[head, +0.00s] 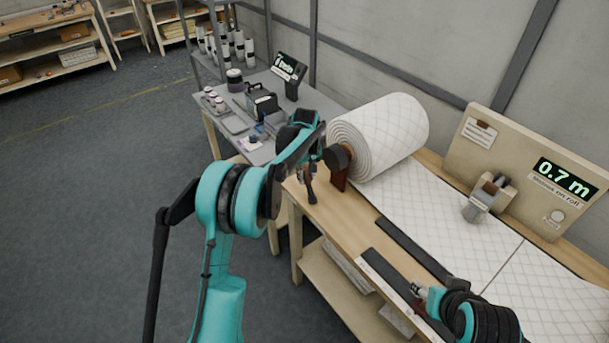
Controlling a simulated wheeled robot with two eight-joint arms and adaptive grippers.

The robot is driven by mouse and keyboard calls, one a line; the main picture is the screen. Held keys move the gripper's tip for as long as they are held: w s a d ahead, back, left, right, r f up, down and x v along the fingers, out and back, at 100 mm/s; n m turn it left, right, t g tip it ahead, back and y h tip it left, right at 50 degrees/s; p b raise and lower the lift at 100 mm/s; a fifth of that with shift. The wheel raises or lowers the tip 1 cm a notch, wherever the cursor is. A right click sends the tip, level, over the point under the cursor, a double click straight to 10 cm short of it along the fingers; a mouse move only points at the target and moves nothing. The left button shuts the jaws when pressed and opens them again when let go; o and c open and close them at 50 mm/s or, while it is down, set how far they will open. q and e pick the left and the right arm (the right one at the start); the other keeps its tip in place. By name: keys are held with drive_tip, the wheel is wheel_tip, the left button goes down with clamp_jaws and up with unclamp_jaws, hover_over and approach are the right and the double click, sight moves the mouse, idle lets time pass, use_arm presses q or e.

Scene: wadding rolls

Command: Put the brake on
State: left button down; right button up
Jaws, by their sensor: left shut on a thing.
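A large white quilted wadding roll (385,135) lies on its side at the back of the wooden table, on a reddish-brown support (339,178). A dark round hub (337,157) sits at its near end. My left gripper (306,174) is beside this hub, partly hidden by my own arm. It is shut on a small dark part, which looks like the brake lever (311,192), though its outline blends with the fingers. I cannot tell the brake's position. My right gripper (417,291) is low over the front of the table, apart from the roll; its fingers are too small to read.
Unrolled wadding (432,213) covers the table's right part. A dark rail (420,248) runs along its front. A board with a display reading 0.7 m (564,178) stands behind, near a grey device (487,198). A cluttered grey side table (235,122) stands left.

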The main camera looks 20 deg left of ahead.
use_arm(q)
drive_tip(key=shift+s+d+r+t+y+b, duration=0.2)
drive_tip(key=shift+s+d+t+y+b, duration=0.15)
drive_tip(key=shift+s+d+t+y, duration=0.5)
drive_tip(key=shift+s+d+t+y+b, duration=0.25)
drive_tip(key=shift+d+t+y+b, duration=0.15)
drive_tip(key=shift+d+t+y, duration=0.15)
drive_tip(key=shift+s+d+t+y+b, duration=0.25)
drive_tip(key=shift+d+t+y+b, duration=0.15)
drive_tip(key=shift+y, duration=0.2)
drive_tip(key=shift+s+d+f+m+t+y+b, duration=0.1)
drive_tip(key=shift+s+d+f+t+y+b, duration=0.1)
drive_tip(key=shift+s+d+t+y+b, duration=0.45)
drive_tip(key=shift+s+d+f+m+t+y+b, duration=0.1)
drive_tip(key=shift+s+d+f+t+y+b, duration=0.2)
drive_tip(key=shift+y+b, duration=0.6)
drive_tip(key=shift+s+d+f+m+t+y+b, duration=0.1)
drive_tip(key=shift+s+d+t+y+b, duration=0.15)
drive_tip(key=shift+d+t+y+b, duration=0.55)
drive_tip(key=shift+a+h, duration=0.25)
drive_tip(key=shift+a, duration=0.05)
drive_tip(key=c, duration=1.3)
unclamp_jaws()
